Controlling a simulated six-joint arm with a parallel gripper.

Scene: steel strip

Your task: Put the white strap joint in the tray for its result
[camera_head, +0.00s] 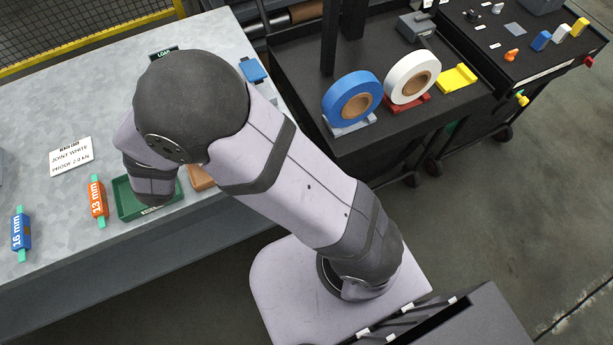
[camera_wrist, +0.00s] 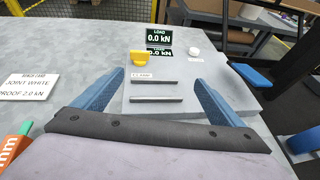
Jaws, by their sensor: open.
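My gripper (camera_wrist: 163,84) shows in the wrist view as two blue fingers spread wide apart, with nothing between the tips. In the head view my arm hides the gripper. I cannot make out the white strap joint in either view. A green tray (camera_head: 127,203) lies at the bench's front edge, partly behind my arm. An orange-brown tray (camera_head: 201,178) beside it is mostly hidden.
A load display (camera_wrist: 159,36) reads 0.0 kN. A card (camera_head: 71,156) reads joint white, proof 2.0 kN. Orange 13 mm (camera_head: 97,199) and blue 16 mm (camera_head: 21,232) tools lie at left. Blue (camera_head: 351,98) and white (camera_head: 412,76) strap rolls stand on a black cart.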

